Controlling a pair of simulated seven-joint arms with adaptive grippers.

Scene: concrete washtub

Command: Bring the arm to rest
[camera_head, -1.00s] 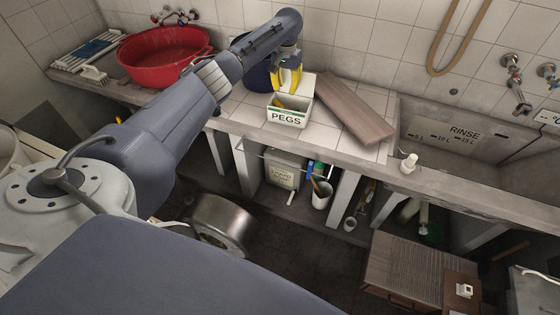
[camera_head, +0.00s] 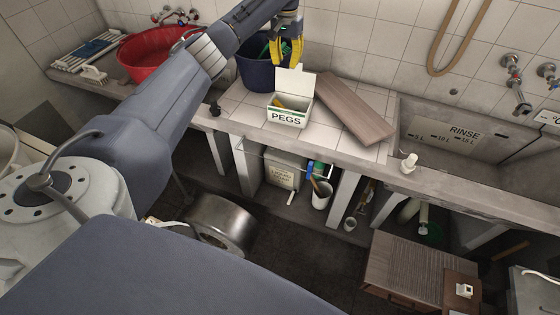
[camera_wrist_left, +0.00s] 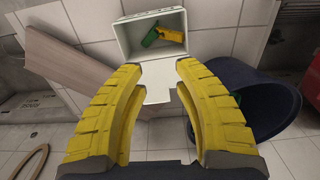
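My left gripper (camera_head: 288,52) is raised above and behind the open peg box (camera_head: 288,117), apart from it. In the left wrist view its yellow fingers (camera_wrist_left: 156,70) are spread with nothing between them. The white box, marked PEGS, stands on the tiled counter with its lid (camera_head: 295,82) up. In the wrist view a green peg (camera_wrist_left: 150,38) and a yellow peg (camera_wrist_left: 172,36) lie inside the box. My right gripper is not in view.
A dark blue bucket (camera_head: 256,79) stands close behind and left of the box, beside the gripper. A red tub (camera_head: 150,62) is further left. A wooden board (camera_head: 354,108) lies right of the box. The rinse sink (camera_head: 449,140) is at right.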

